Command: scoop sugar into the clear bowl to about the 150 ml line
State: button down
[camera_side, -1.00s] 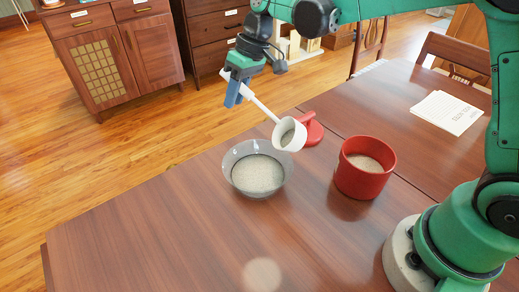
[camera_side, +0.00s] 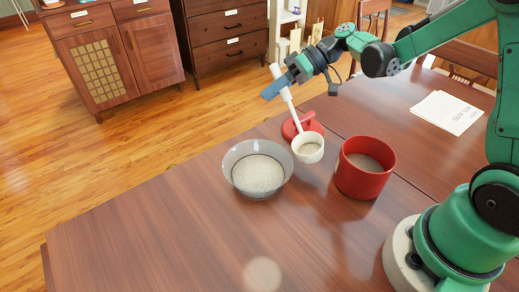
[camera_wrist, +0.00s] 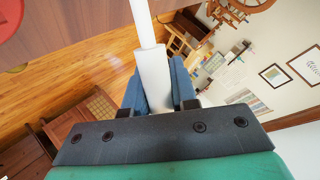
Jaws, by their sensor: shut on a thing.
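The clear bowl (camera_side: 233,160) stands on the table with pale sugar (camera_side: 258,173) in it; I cannot read its lines. The red canister (camera_side: 362,181) stands to its right, with sugar inside below the rim. My gripper (camera_side: 279,87) is shut on the white scoop's handle (camera_side: 287,98). The scoop's cup (camera_side: 308,150) hangs between bowl and canister, near upright, with some sugar showing inside. In the wrist view, the blue fingers (camera_wrist: 158,88) close around the white handle (camera_wrist: 150,60); the cup is out of that view.
A red lid (camera_side: 290,130) with a handle lies on the table behind the scoop's cup. A sheaf of paper (camera_side: 447,112) lies at the right. The table's front left (camera_side: 140,235) is clear. Wooden cabinets stand beyond the table.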

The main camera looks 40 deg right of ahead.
jog(key=shift+d, duration=0.1)
jog(key=d+y, duration=0.1)
jog(key=s+d+t+y, duration=0.1)
jog(key=s+d, duration=0.1)
jog(key=d, duration=0.1)
jog(key=shift+y, duration=0.4)
jog(key=s+d+r, duration=0.2)
jog(key=d+r, duration=0.2)
jog(key=shift+d, duration=0.25)
